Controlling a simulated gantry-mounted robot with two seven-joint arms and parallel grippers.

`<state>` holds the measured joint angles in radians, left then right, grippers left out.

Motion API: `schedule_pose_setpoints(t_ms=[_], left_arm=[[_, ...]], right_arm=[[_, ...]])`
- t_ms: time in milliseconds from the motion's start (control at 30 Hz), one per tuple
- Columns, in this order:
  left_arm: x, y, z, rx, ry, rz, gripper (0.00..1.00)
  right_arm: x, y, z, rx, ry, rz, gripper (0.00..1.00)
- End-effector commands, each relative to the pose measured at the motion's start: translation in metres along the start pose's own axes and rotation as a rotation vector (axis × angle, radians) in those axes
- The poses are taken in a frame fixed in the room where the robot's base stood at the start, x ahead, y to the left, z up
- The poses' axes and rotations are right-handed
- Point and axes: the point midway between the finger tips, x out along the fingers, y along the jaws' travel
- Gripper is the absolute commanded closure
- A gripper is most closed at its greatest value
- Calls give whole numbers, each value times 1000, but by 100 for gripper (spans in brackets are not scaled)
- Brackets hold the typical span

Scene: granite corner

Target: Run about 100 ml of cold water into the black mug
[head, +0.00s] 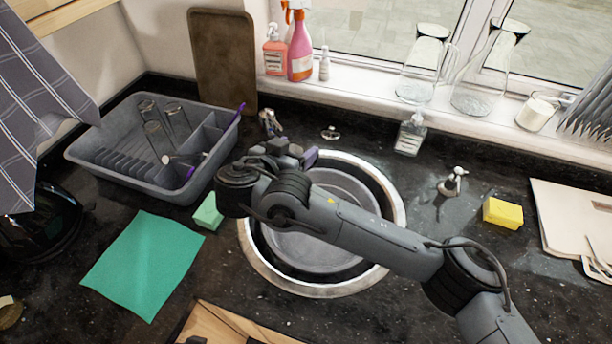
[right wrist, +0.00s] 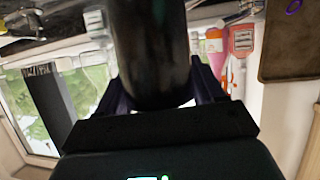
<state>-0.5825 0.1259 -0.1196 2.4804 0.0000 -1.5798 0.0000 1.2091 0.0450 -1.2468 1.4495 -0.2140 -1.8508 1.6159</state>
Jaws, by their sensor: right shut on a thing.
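My right gripper (head: 300,155) is over the back left part of the round sink (head: 397,215), mostly hidden by my own wrist in the head view. In the right wrist view its two fingers are shut on the black mug (right wrist: 150,50), a dark cylinder between them. The mug's opening and contents are not visible, and in the head view I cannot make it out. A metal tap part (head: 270,122) shows behind my wrist, with a small metal fitting (head: 331,133) to its right. No running water is visible. My left gripper is not in view.
A grey basin (head: 325,258) sits in the sink. Left are a dish rack (head: 105,150) with glasses, a green sponge (head: 208,213) and a green cloth (head: 145,262). Right are a soap dispenser (head: 411,133), a small metal fitting (head: 453,182) and a yellow sponge (head: 502,213).

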Motion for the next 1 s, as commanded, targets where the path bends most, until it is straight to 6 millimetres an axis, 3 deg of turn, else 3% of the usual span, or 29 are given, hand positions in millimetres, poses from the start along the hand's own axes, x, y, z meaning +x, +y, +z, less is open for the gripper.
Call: schedule_pose_setpoints(t_ms=[600,1000], left_arm=[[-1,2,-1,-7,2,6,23],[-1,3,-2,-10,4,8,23]], right_arm=[[38,-2,93,-2,-1,-1,75],[47,-3,114,0,0,-2,75]])
